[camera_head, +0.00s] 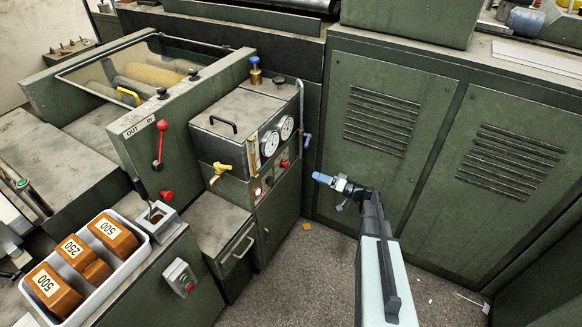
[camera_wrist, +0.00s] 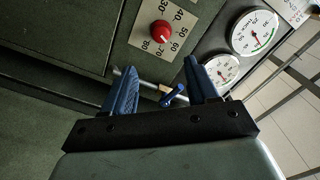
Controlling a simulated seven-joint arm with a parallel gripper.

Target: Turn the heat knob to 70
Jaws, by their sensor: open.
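The heat knob is a round red knob (camera_wrist: 160,30) on a pale dial plate (camera_wrist: 140,40), with printed numbers that include 40 to 80. Its pointer setting is too small to read. In the head view a small red knob (camera_head: 285,163) shows on the cabinet front below the gauges. My gripper (camera_wrist: 160,66) is open and empty, its blue fingers apart. In the wrist view the knob lies beyond the fingertips, not between them. In the head view my gripper (camera_head: 322,178) hangs to the right of the panel, apart from it.
A blue valve handle (camera_wrist: 174,95) on a pipe shows between and behind the fingers; the handle (camera_head: 307,140) also shows in the head view. Two white gauges (camera_head: 270,142) are above the knob. A yellow lever (camera_head: 221,170) sticks out at left.

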